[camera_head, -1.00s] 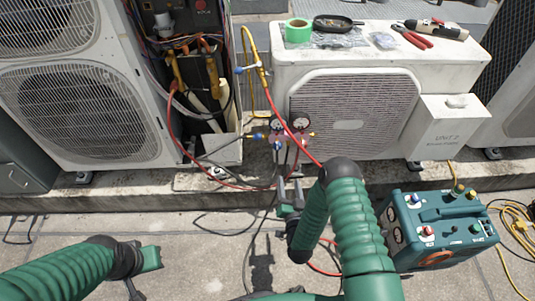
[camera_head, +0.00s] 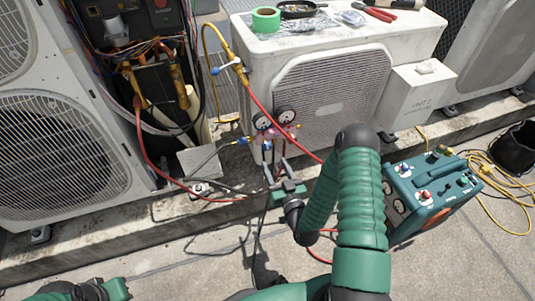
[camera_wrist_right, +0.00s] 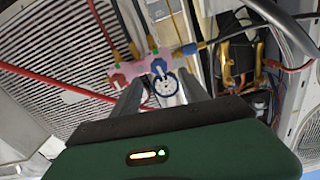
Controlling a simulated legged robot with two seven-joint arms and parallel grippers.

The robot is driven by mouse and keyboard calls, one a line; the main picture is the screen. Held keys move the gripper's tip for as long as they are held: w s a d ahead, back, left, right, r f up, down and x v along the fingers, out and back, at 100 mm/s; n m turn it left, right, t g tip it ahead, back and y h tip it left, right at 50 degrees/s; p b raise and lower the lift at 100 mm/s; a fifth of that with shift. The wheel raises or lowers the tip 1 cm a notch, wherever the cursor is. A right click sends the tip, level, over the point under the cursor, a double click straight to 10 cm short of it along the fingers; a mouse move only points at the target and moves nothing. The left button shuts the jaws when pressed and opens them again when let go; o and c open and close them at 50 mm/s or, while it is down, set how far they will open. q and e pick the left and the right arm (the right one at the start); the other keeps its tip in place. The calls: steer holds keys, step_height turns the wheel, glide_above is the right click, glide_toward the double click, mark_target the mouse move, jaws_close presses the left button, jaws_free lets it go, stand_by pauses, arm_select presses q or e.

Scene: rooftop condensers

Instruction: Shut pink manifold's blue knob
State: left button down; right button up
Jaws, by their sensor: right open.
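The pink manifold (camera_head: 276,133) hangs in front of the small condenser, with two dark round gauges on top. It also shows in the right wrist view (camera_wrist_right: 143,67), tilted. Its blue knob (camera_wrist_right: 159,67) faces my right gripper, and its red knob (camera_wrist_right: 118,80) sits to the left. My right gripper (camera_head: 275,162) is just below the manifold with its fingers pointing at it. In the wrist view its open fingers (camera_wrist_right: 161,88) stand either side of the blue knob's line, with no clear contact. My left gripper (camera_head: 117,289) is low at the left, partly cut off and far from the manifold.
A red hose (camera_head: 262,108) and a yellow hose (camera_head: 212,62) run close to the manifold. The green machine (camera_head: 432,194) stands on the floor at the right. Tape (camera_head: 266,19) and tools lie on the small condenser (camera_head: 330,95). An open unit with pipes is at the left.

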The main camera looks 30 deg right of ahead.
mark_target(268, 149)
steer(key=b+x, duration=0.1)
steer(key=x, duration=0.6)
steer(key=shift+s+d+f+b, duration=0.1)
steer(key=shift+d+f+b, duration=0.1)
steer(key=shift+b, duration=0.2)
steer(key=shift+w, duration=0.25)
arm_select(q)
step_height(268, 149, down, 2)
steer(key=shift+d+f, duration=0.15)
steer(key=shift+f, duration=0.1)
arm_select(e)
steer(key=shift+r, duration=0.1)
steer(key=shift+a, duration=0.1)
steer(key=shift+c, duration=0.2)
jaws_close()
steer(key=shift+r+m+p, duration=0.15)
steer(key=shift+m+p, duration=0.15)
steer(key=shift+m, duration=0.4)
arm_select(q)
steer(key=shift+r, duration=0.4)
